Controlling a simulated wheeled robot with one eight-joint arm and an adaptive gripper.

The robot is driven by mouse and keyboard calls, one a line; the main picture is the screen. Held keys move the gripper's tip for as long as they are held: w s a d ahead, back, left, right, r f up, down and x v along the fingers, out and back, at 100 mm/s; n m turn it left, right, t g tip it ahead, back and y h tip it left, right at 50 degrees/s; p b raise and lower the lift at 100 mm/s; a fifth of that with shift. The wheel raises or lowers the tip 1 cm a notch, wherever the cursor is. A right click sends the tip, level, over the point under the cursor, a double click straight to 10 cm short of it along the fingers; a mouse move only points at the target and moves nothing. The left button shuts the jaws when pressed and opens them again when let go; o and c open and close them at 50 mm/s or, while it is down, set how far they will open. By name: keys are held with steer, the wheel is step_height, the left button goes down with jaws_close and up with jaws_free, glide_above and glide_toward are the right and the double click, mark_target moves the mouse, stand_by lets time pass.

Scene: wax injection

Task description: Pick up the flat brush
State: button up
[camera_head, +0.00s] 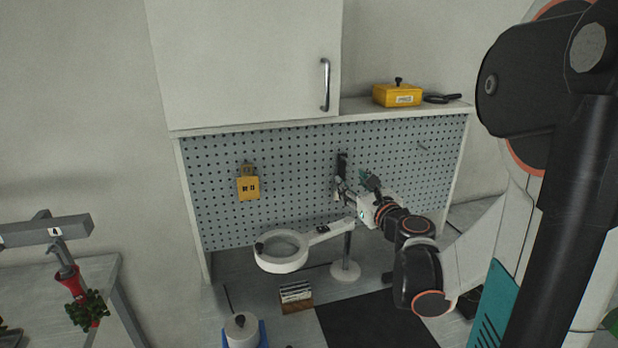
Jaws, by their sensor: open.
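A slim dark item that looks like the flat brush (342,161) hangs upright on the grey pegboard (290,165), right of the middle. Its lower part is partly hidden by my gripper, and a small pale tip shows below. My gripper (349,187) is open, reaching in from the right at the pegboard, just beside and below the dark upper part. Its fingers point left toward the board. I cannot tell whether they touch the brush or stand around it.
A yellow padlock-shaped item (248,187) hangs on the board's left. A ring magnifier lamp (282,267) stands below my gripper. A yellow box (397,95) sits on the shelf above. A card holder (296,304), a black mat (372,322) and a white-topped container (241,328) are on the bench.

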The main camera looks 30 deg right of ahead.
steer(key=s+d+m+h, duration=0.1)
steer(key=s+d+m, duration=0.1)
steer(key=d+m, duration=0.1)
steer(key=b, duration=0.1)
glide_toward(344, 160)
steer(key=w+d+f, duration=0.1)
steer(key=w+d, duration=0.1)
steer(key=w, duration=0.3)
steer(key=shift+b+x, duration=0.75)
steer(key=shift+x, duration=1.85)
steer(key=shift+a+r, duration=0.1)
steer(key=shift+a, duration=0.1)
jaws_close()
